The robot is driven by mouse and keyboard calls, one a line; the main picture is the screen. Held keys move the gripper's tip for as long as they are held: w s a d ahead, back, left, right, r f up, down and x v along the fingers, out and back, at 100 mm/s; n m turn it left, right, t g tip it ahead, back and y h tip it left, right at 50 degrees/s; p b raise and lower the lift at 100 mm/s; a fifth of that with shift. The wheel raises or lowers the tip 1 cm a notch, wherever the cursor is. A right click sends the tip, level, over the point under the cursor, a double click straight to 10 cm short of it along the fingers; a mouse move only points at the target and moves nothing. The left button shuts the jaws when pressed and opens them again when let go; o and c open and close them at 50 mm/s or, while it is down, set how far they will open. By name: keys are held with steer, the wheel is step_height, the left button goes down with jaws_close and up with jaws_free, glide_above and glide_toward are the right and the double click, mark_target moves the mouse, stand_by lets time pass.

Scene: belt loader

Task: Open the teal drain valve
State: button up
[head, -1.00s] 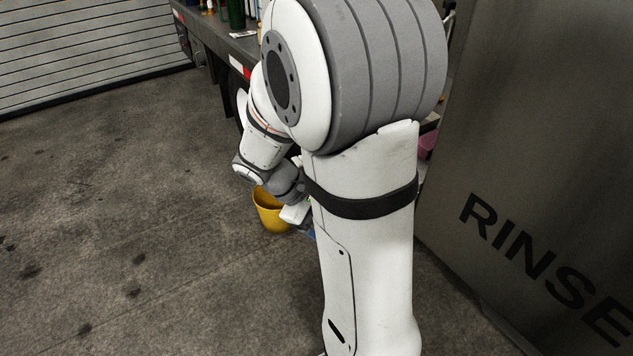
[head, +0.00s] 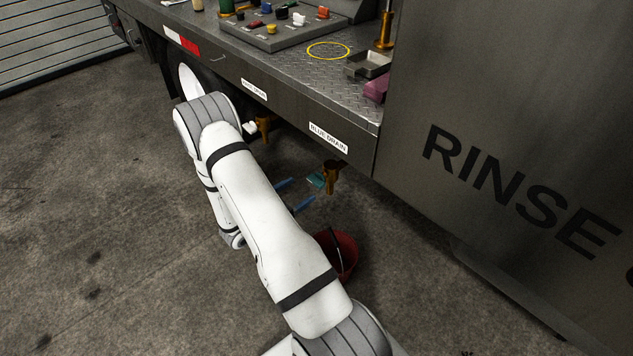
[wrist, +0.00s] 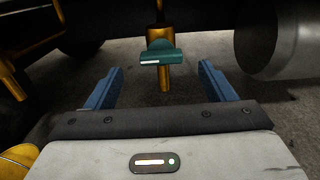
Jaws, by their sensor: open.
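The teal drain valve (head: 316,180) has a flat lever on a brass drain pipe (head: 331,176) under the truck bed edge. In the wrist view the teal lever (wrist: 163,57) lies crosswise over the vertical brass pipe (wrist: 165,80), with a pale strip at its left end. My gripper (head: 295,194) is open, its two blue fingers pointing at the valve. In the wrist view the lever sits between and beyond the fingertips of my gripper (wrist: 160,68), apparently untouched. A white "BLUE DRAIN" label (head: 328,138) is above this pipe.
A red bucket (head: 343,268) stands on the floor below the drain. Another brass drain (head: 263,128) is farther left. The bed edge (head: 290,115) overhangs. A large RINSE panel (head: 500,130) stands right. A yellow object (wrist: 17,160) shows at the wrist view's lower left.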

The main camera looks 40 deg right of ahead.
mark_target(313, 182)
steer(key=d, duration=0.7)
steer(key=shift+w+d, duration=0.2)
steer(key=shift+w, duration=0.05)
